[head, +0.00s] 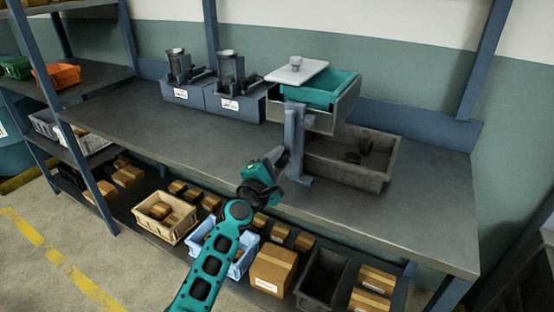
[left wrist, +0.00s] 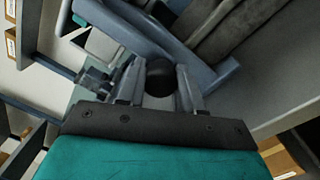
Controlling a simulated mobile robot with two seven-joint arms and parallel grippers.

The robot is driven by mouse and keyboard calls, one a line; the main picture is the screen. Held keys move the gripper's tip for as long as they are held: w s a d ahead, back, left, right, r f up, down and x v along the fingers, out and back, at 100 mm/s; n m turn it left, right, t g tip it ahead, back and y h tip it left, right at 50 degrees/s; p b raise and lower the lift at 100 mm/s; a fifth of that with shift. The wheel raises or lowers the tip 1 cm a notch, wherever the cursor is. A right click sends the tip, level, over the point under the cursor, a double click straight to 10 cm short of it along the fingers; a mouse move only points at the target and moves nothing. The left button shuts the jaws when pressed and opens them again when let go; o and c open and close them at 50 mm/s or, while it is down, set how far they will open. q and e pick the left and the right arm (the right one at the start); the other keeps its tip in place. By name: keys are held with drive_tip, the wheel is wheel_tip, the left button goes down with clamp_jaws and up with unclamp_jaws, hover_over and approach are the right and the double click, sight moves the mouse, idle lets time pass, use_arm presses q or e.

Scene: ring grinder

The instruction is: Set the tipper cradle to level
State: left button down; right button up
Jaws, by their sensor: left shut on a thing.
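The tipper cradle (head: 347,108) is a grey metal holder at the top of a blue-grey stand (head: 293,140) on the bench. A teal bin (head: 335,88) sits in it, partly under a white lid (head: 296,71) with a knob. The cradle looks near level, but its exact angle is hard to tell. My left gripper (head: 276,165) is low beside the stand. In the left wrist view its fingers (left wrist: 161,88) are shut on a black round knob (left wrist: 160,72), with a finger on each side. The knob is hidden in the head view.
A dark grey trough (head: 385,175) with dark pieces inside stands right of the stand, under the cradle. Two grinder-like machines (head: 187,90) (head: 235,95) stand at the back left. The bench top (head: 120,120) is clear at left. Boxes and bins fill the lower shelf.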

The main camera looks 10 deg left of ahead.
use_arm(q)
drive_tip(key=shift+d, duration=0.1)
idle(0.3)
drive_tip(key=c, duration=0.7)
unclamp_jaws()
drive_tip(key=shift+c, duration=0.2)
drive_tip(key=shift+s, duration=0.3)
drive_tip(key=p+v, duration=0.2)
drive_tip(key=v, duration=1)
drive_tip(key=shift+s, duration=0.15)
